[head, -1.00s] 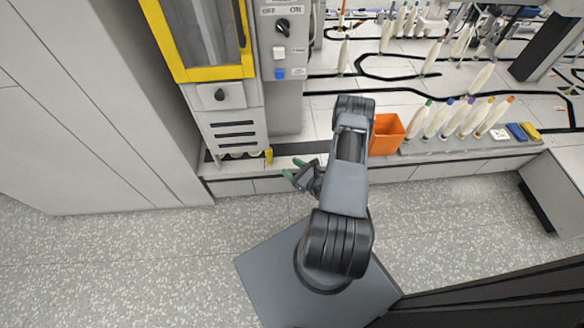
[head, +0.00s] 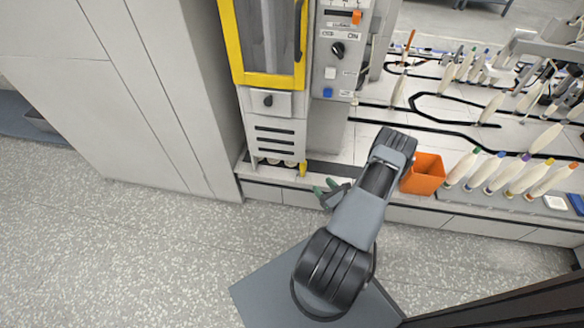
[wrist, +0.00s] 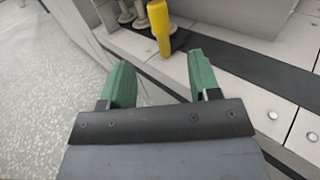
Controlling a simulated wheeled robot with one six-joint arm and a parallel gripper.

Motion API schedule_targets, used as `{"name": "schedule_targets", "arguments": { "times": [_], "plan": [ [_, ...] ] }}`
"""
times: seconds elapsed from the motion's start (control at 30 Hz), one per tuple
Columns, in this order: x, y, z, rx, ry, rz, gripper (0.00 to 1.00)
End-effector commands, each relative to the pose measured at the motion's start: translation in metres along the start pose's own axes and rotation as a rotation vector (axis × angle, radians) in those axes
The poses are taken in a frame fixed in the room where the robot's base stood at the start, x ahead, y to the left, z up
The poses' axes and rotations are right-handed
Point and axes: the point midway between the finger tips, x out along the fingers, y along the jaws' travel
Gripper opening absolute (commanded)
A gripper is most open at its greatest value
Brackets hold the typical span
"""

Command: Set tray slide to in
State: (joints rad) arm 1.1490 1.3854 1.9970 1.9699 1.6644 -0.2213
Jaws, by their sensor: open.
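A small upright yellow handle (head: 303,169), likely the tray slide's, stands at the lower right of the cabinet's base, beside pale bobbin ends (head: 275,163) in a low opening. The slide itself is mostly hidden, and I cannot tell how far in or out it is. In the wrist view the yellow handle (wrist: 158,24) stands on a dark foot beyond the fingertips, with bobbin ends (wrist: 124,14) to its left. My gripper (head: 326,189) has green fingers, open and empty, to the lower right of the handle and apart from it. Its fingers also show in the wrist view (wrist: 160,66).
The grey cabinet (head: 270,125) has a yellow-framed door (head: 234,45) and a control panel (head: 338,65) at its right. Open speckled floor (head: 150,250) lies at the left.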

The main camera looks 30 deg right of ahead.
Motion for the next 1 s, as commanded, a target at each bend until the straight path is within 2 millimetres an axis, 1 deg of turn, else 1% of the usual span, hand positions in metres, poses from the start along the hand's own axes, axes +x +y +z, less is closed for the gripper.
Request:
{"name": "schedule_targets", "arguments": {
  "times": [0.4,0.6,0.8,1.0],
  "plan": [
    [0.079,0.005,-0.001,-0.003,-0.004,0.016,0.57],
    [0.109,0.005,-0.001,-0.002,-0.004,0.012,0.57],
    [0.126,0.004,0.0,-0.001,-0.002,0.011,0.57],
    [0.132,0.004,0.0,0.0,-0.002,0.009,0.57]
  ]
}}
